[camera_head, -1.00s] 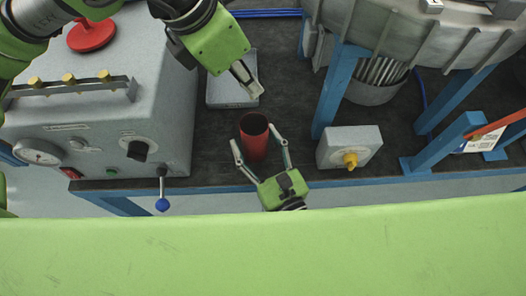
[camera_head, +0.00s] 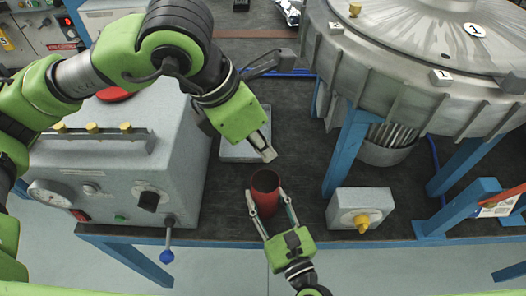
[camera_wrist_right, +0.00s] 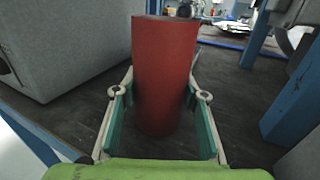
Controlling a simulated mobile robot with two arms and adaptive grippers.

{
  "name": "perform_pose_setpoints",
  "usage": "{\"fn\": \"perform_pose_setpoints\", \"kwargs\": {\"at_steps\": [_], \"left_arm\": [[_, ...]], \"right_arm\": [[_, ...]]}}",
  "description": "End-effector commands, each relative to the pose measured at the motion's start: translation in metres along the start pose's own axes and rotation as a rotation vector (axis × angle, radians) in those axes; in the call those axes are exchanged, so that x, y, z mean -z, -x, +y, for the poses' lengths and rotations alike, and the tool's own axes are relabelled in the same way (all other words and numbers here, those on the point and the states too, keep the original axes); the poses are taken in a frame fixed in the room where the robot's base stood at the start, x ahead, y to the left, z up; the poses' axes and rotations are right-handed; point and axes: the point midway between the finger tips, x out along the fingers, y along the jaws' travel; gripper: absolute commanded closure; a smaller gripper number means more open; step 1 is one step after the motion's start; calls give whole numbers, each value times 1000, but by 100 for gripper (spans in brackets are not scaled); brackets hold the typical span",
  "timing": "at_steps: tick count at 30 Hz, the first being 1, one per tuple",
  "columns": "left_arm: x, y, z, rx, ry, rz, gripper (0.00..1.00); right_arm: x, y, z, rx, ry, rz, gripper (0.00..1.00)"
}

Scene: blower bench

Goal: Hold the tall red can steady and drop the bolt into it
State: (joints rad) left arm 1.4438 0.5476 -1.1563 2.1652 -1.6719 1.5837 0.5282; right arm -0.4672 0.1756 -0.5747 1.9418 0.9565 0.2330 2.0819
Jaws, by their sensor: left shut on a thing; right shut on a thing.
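The tall red can (camera_head: 265,192) stands upright on the dark bench top, its open mouth facing up. In the right wrist view the can (camera_wrist_right: 163,75) stands between the fingers. My right gripper (camera_head: 267,200) is shut on the can, one finger on each side, reaching in from the bench's front edge. My left gripper (camera_head: 268,153) is shut above and just behind the can's mouth. The bolt is too small or hidden to make out in its fingertips.
A grey control box (camera_head: 120,175) with a blue-knobbed lever stands left. A small box with a yellow knob (camera_head: 361,210) is right of the can. A grey tray (camera_head: 235,150) lies behind it. The large blower (camera_head: 430,70) on blue legs fills the back right.

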Motion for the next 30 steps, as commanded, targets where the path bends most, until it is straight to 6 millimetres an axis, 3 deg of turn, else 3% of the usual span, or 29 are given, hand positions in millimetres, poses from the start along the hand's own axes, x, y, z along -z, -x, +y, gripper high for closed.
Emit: {"fn": "perform_pose_setpoints", "kwargs": {"at_steps": [18, 30], "left_arm": [[19, -42, -2, 2, 1, 1, 100], [21, -48, -2, 0, 0, -1, 100]], "right_arm": [[1, 0, 0, 0, 1, 1, 82], [1, 0, 0, 0, 1, 2, 82]]}}
